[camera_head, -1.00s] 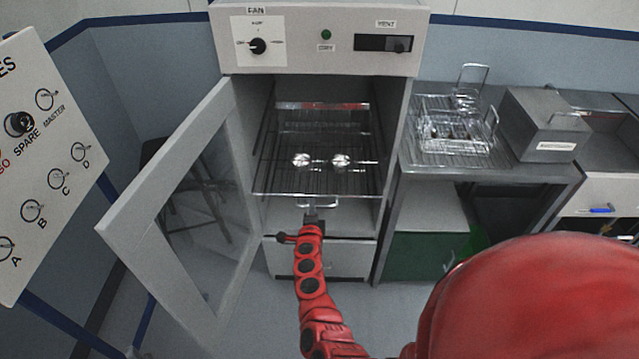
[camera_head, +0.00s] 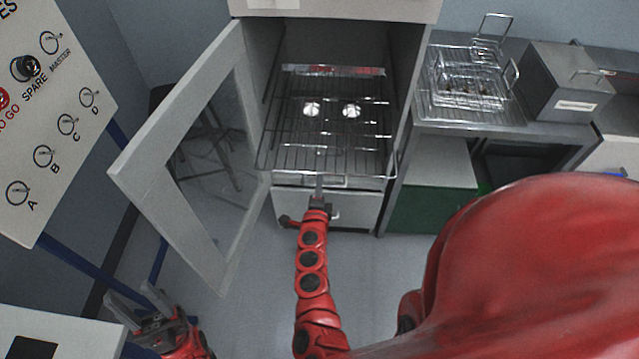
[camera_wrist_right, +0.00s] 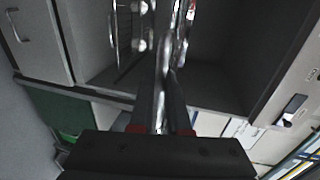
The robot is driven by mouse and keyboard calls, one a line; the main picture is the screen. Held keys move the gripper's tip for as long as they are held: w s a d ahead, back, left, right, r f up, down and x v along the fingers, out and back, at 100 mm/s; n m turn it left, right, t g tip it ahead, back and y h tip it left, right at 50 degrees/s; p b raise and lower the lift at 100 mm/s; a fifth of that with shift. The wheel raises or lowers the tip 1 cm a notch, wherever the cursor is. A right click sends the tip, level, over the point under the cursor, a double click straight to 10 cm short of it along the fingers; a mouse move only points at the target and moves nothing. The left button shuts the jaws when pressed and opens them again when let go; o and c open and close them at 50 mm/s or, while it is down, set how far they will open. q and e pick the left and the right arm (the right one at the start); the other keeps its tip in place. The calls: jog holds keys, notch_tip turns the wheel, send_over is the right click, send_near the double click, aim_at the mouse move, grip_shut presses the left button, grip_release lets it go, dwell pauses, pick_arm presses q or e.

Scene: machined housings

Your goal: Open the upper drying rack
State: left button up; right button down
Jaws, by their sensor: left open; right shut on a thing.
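The upper drying rack (camera_head: 275,160) is a wire shelf in the open cabinet, drawn partly out so its front edge stands ahead of the opening. Two shiny round metal parts (camera_head: 311,109) (camera_head: 351,110) show at its wires; I cannot tell if they rest on it. My right gripper (camera_head: 319,188) is shut on the rack's handle (camera_head: 338,182) at the front. In the right wrist view the fingers (camera_wrist_right: 160,105) close around a shiny metal bar. My left gripper (camera_head: 142,303) is open and empty at the lower left, well away from the rack.
The cabinet door (camera_head: 190,165) stands open to the left, between my left gripper and the rack. A closed drawer (camera_head: 345,210) lies below. To the right, a bench holds a wire basket (camera_head: 468,85) and a metal box (camera_head: 568,82). A switch panel (camera_head: 50,120) is at far left.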

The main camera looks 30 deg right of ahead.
jog(key=c, duration=0.9)
grip_release()
jog(key=shift+s+a, duration=0.2)
jog(key=shift+b+v, duration=1.5)
jog(key=shift+v, duration=6.95)
jog(key=shift+d, duration=0.1)
